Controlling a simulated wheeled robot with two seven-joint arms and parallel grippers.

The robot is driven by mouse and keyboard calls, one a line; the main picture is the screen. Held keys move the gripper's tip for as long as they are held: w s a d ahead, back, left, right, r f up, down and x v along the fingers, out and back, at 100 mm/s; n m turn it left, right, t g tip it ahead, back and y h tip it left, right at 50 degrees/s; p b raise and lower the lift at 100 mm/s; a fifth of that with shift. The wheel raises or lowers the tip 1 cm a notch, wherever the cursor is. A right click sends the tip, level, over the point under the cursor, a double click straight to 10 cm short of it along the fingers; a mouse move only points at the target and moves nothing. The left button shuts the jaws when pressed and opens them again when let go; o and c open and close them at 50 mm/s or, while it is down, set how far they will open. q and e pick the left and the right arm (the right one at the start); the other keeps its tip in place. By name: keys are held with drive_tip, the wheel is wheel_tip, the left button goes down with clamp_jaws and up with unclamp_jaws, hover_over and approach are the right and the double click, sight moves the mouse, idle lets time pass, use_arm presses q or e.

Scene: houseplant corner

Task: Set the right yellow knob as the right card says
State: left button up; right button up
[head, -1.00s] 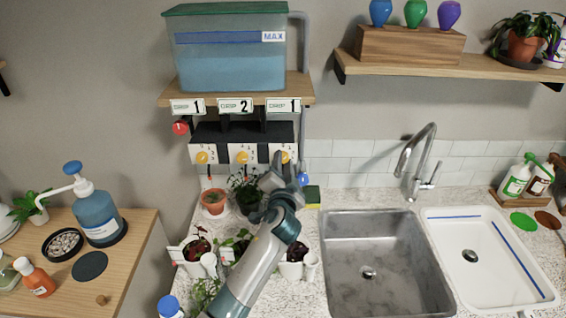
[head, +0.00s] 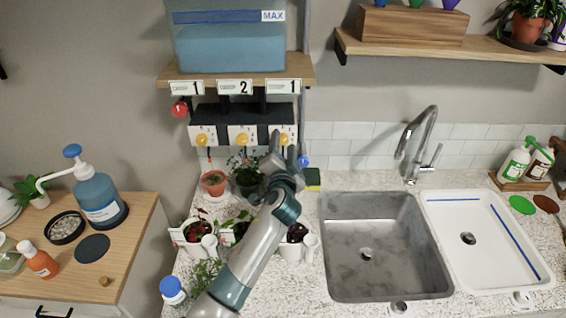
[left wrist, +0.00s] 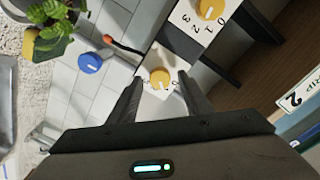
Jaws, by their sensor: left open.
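The right yellow knob (head: 286,137) sits on the right white dial plate under the dark bar, partly hidden by my left gripper. The right card (head: 282,87), on the shelf edge above it, shows a large 1. My left gripper (head: 284,148) is open in front of the knob. In the left wrist view the same knob (left wrist: 160,77) shows between and beyond the open fingertips (left wrist: 160,92), which look apart from it. A pale mark shows on the knob; most of its dial numbers are hidden, so I cannot read its setting. My right gripper is not in view.
The middle yellow knob (head: 242,139) and left yellow knob (head: 202,139) stand alongside. A blue knob (left wrist: 90,62) is close by. Potted plants (head: 213,182) crowd the counter below. The sink (head: 385,245) lies to the right, and a water tank (head: 228,50) stands above.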

use_arm(q)
drive_tip(key=s+b, duration=0.5)
drive_tip(key=s, duration=1.2)
drive_tip(key=shift+s+a+r, duration=0.15)
drive_tip(key=shift+a+r, duration=0.05)
